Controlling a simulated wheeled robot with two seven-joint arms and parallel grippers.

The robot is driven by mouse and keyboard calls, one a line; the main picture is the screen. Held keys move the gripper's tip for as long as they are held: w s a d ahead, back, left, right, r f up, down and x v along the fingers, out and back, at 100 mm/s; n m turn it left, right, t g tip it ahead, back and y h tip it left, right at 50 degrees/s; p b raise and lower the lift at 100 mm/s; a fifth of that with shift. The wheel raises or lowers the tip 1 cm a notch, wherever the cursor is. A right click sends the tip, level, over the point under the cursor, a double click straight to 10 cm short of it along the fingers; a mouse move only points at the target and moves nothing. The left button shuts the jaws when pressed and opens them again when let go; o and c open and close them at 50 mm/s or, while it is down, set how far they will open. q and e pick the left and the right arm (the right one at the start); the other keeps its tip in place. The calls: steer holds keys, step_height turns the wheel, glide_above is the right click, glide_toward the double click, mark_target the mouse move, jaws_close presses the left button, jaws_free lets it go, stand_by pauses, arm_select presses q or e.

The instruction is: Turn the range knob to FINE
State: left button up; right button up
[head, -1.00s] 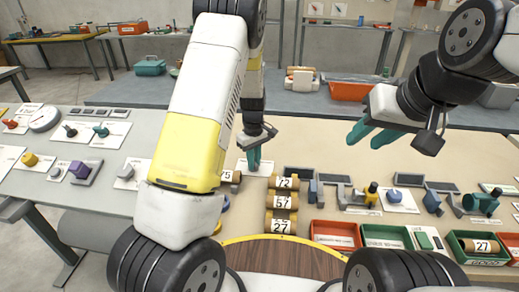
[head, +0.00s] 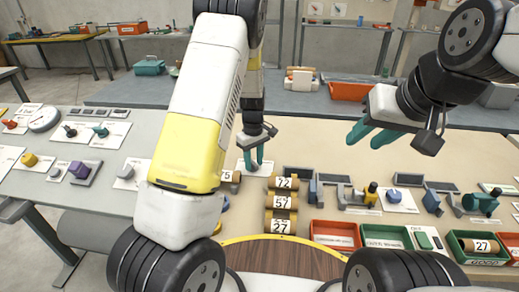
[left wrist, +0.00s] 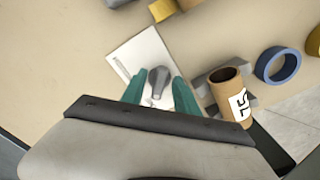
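A dark grey pointer knob (left wrist: 158,82) stands on a white plate (left wrist: 143,54) in the left wrist view; its lettering is too small to read. My left gripper (left wrist: 159,92) is open, with one green finger on each side of the knob. I cannot tell whether either finger touches it. In the head view my left gripper (head: 254,161) points down over the same white plate (head: 243,167), and the knob is hidden there. My right gripper (head: 370,133) is open and empty, raised above the table at the right.
A cardboard tube marked 75 (left wrist: 230,92) and a blue ring (left wrist: 278,64) lie close right of the left gripper. Red (head: 335,244) and green (head: 386,245) bins sit front right. Several other knobs (head: 79,169) are on the left table.

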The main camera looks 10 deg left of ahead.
arm_select(q)
step_height(320, 180, up, 7)
steer(key=shift+r, duration=0.35)
steer(key=shift+s+r, duration=0.1)
steer(key=shift+r, duration=0.35)
step_height(320, 180, up, 8)
steer(key=m+t+h, duration=0.1)
steer(key=m, duration=0.1)
glide_above(254, 163)
steer(key=s, duration=0.4)
steer(key=s+a+r+m+t+h, duration=0.1)
steer(key=s+r+m+t, duration=0.1)
steer(key=s+r, duration=0.5)
steer(key=s+r+m+t, duration=0.1)
steer(key=s+r+m, duration=0.2)
steer(key=s, duration=0.4)
steer(key=s+a+r+m+t, duration=0.1)
steer(key=s+r+m+t, duration=0.1)
steer(key=s, duration=0.6)
steer(key=shift+s+a+r+m, duration=0.25)
steer(key=shift+r+m, duration=0.15)
steer(key=shift+r, duration=0.5)
